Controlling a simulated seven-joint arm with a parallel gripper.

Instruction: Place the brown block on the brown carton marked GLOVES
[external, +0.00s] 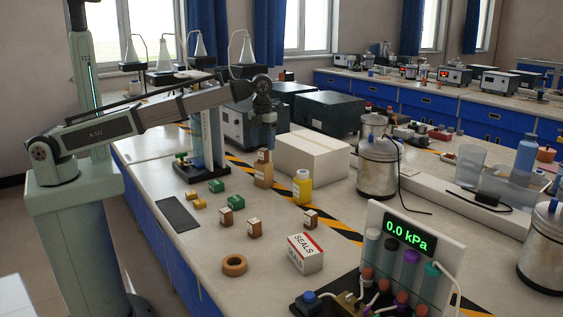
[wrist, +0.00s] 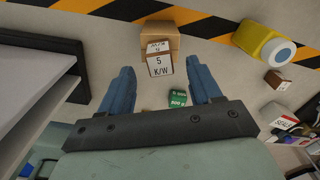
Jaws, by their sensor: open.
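A brown block (wrist: 160,64) with a white label reading "5 K/W" sits on top of a brown carton (wrist: 168,32) in the wrist view. In the external view the block (external: 264,156) appears upright on the carton (external: 263,179), close to the white box. The carton's GLOVES marking cannot be read in either view. My gripper (wrist: 163,82) is open and empty, its two blue fingers apart with the block beyond their tips. In the external view my gripper (external: 263,138) is just above the block. Contact between fingers and block cannot be seen.
A large white box (external: 318,158) is right behind the carton.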

